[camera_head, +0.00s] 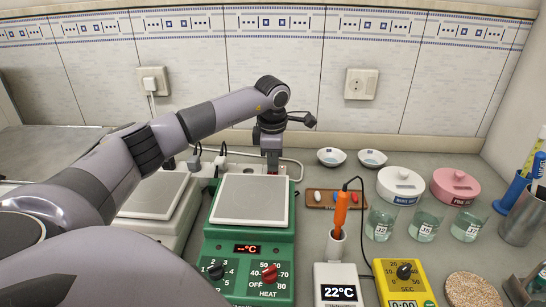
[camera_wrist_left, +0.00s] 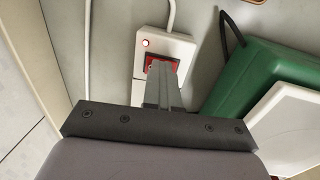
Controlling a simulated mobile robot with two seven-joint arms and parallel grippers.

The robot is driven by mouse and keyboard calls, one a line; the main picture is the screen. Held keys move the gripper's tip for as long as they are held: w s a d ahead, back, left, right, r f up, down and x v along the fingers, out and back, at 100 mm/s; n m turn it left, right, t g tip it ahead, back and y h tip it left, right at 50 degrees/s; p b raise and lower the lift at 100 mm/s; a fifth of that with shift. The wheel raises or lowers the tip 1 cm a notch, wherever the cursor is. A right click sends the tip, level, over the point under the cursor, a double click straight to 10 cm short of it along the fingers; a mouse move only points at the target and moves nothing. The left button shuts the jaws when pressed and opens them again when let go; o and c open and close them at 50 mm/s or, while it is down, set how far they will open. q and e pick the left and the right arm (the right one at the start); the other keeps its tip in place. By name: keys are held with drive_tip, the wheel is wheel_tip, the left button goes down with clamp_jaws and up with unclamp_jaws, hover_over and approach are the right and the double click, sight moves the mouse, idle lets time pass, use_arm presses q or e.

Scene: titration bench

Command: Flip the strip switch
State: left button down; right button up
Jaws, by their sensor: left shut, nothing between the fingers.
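The strip (camera_wrist_left: 172,47) is a white power strip lying on the bench behind the green hot plate. Its red strip switch (camera_wrist_left: 172,64) shows in the left wrist view, partly hidden by my fingers. A small red light (camera_wrist_left: 146,43) glows on the strip beside the switch. My left gripper (camera_head: 271,172) points down behind the hot plate, its fingers shut and empty. In the left wrist view its fingertips (camera_wrist_left: 161,68) are over the switch; I cannot tell whether they touch it. My right gripper is not in view.
The green hot plate (camera_head: 235,246) stands just in front of the left gripper. A second plate (camera_head: 155,197) is to its left. A thermometer probe (camera_head: 340,213), beakers (camera_head: 425,226) and lidded pots (camera_head: 400,184) stand on the right. The tiled wall (camera_head: 330,100) is close behind.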

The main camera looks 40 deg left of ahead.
use_arm(q)
drive_tip(key=shift+s+d+f, duration=0.25)
drive_tip(key=shift+s+f, duration=0.05)
wheel_tip(320, 180, up, 5)
drive_tip(key=p, duration=0.4)
drive_tip(key=shift+s, duration=0.1)
wheel_tip(320, 180, up, 10)
drive_tip(key=b, duration=0.1)
drive_tip(key=shift+s+d+f, duration=0.25)
drive_tip(key=shift+s+d, duration=0.15)
drive_tip(key=shift+d, duration=0.05)
drive_tip(key=shift+w+a+r+b, duration=0.15)
drive_tip(key=shift+w+a+b, duration=0.3)
drive_tip(key=shift+b, duration=0.6)
drive_tip(key=shift+w+d, duration=0.1)
